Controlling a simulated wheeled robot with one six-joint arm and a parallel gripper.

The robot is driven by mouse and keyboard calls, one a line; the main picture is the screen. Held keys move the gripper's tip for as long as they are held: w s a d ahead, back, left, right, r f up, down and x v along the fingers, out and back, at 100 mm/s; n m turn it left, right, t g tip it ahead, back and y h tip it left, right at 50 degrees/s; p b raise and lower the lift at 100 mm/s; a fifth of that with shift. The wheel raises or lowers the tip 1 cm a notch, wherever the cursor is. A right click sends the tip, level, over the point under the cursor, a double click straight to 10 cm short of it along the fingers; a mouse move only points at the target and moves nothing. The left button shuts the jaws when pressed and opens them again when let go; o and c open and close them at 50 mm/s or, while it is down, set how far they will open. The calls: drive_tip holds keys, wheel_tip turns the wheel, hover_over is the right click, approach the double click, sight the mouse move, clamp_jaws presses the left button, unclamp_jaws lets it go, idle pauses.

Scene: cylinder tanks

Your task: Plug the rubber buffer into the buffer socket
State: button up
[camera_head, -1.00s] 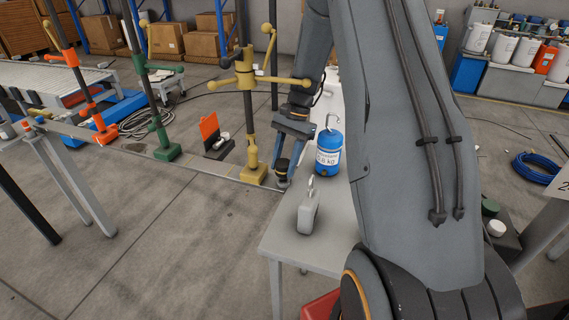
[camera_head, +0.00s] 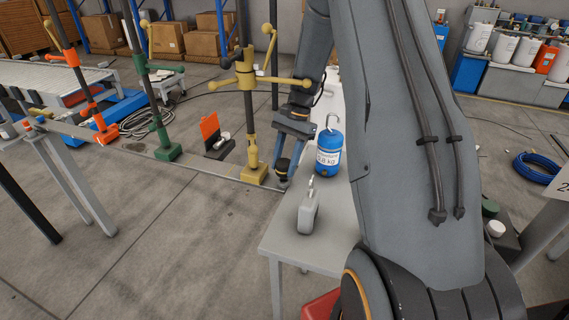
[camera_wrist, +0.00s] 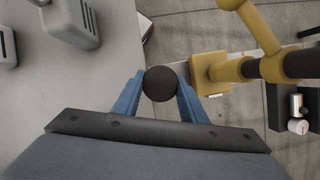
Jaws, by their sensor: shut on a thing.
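My gripper (camera_head: 283,166) is shut on the rubber buffer (camera_head: 284,164), a short black cylinder, at the left edge of the grey table. In the wrist view the buffer (camera_wrist: 160,84) shows as a dark round disc between the two blue fingers of my gripper (camera_wrist: 160,88). It is beside the yellow stand's base, on the table-edge side. I cannot make out the buffer socket in these frames. Whether the buffer touches the surface under it is hidden.
The grey table (camera_head: 285,243) bears a blue 0.8 kg weight (camera_head: 328,152) with a hook and a grey canister (camera_head: 308,212). A yellow stand (camera_head: 252,172) with handles is close to the gripper. Green and orange stands (camera_head: 98,128) are farther left.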

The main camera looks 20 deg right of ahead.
sight(287, 160)
drive_tip(key=shift+s+f+b, duration=0.1)
drive_tip(key=shift+f+b, duration=0.4)
drive_tip(key=shift+f, duration=0.9)
drive_tip(key=o, duration=1.1)
drive_tip(key=shift+o, duration=0.2)
drive_tip(key=shift+r, duration=0.1)
drive_tip(key=shift+w+d+r, duration=0.1)
drive_tip(key=shift+w+r, duration=0.1)
drive_tip(key=shift+r, duration=0.1)
drive_tip(key=shift+b+v, duration=1.45)
drive_tip(key=shift+v, duration=2.05)
drive_tip(key=shift+s, duration=0.1)
